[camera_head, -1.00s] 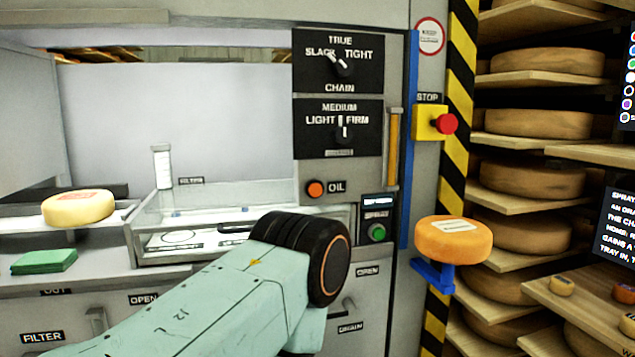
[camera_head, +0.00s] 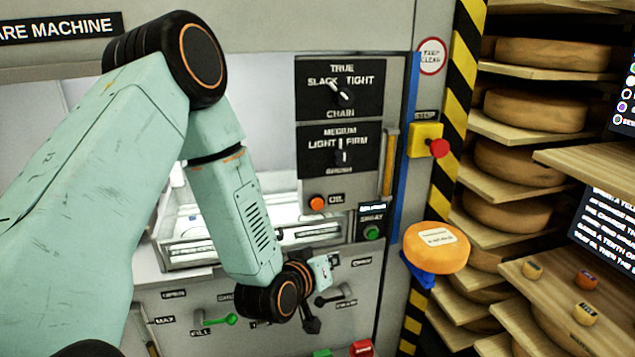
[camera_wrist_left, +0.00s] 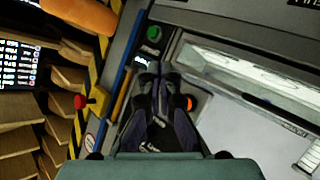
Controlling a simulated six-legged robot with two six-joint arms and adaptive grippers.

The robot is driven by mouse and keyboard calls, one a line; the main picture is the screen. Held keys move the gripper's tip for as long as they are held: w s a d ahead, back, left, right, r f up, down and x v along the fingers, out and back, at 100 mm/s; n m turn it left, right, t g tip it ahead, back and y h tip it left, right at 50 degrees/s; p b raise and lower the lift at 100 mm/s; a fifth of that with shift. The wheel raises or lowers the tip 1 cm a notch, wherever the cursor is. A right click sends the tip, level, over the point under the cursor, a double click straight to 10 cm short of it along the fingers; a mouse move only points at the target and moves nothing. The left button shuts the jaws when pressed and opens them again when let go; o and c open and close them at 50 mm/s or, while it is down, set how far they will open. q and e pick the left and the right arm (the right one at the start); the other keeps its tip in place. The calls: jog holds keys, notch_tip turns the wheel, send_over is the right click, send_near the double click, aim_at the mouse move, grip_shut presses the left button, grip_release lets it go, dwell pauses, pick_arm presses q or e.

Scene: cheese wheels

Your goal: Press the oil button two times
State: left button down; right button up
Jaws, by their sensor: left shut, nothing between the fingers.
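The oil button (camera_head: 317,203) is a round orange button beside the OIL label on the grey machine panel, below the two black dial plates. It also shows in the left wrist view (camera_wrist_left: 187,103), just right of the fingers. My left gripper (camera_head: 332,260) is below the button in the head view, apart from it in the picture. Its fingers are small there. In the left wrist view the dark fingers (camera_wrist_left: 157,75) are shut together and empty, pointing towards the panel. Whether they are near its surface I cannot tell. My right gripper is not in view.
A green spray button (camera_head: 371,233) is right of and below the oil button. A red stop button (camera_head: 439,148) is further right. An orange cheese wheel (camera_head: 436,247) sits on a blue holder. Handles (camera_head: 335,297) stick out low on the panel. Cheese shelves stand at right.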

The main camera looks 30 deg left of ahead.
aim_at(317, 204)
pick_arm(q)
jog(key=shift+n+t, duration=0.3)
jog(key=shift+t, duration=0.2)
jog(key=r, duration=0.1)
jog(key=w+r, duration=0.1)
jog(key=r, duration=0.1)
jog(key=a+r+p, duration=0.1)
jog(key=shift+w+r, duration=0.25)
jog(key=shift+r, duration=0.15)
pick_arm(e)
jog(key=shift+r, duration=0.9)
pick_arm(q)
jog(key=shift+a, duration=0.1)
jog(key=shift+w+a+p, duration=0.2)
jog(key=shift+w+a, duration=1.25)
jog(key=shift+a, duration=0.2)
jog(key=shift+w+a+p, duration=0.15)
jog(key=shift+w+a, duration=1.25)
jog(key=shift+a, duration=0.25)
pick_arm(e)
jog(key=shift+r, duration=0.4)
pick_arm(q)
jog(key=shift+w+a, duration=0.15)
jog(key=shift+w+a, duration=0.15)
jog(key=shift+a, duration=0.05)
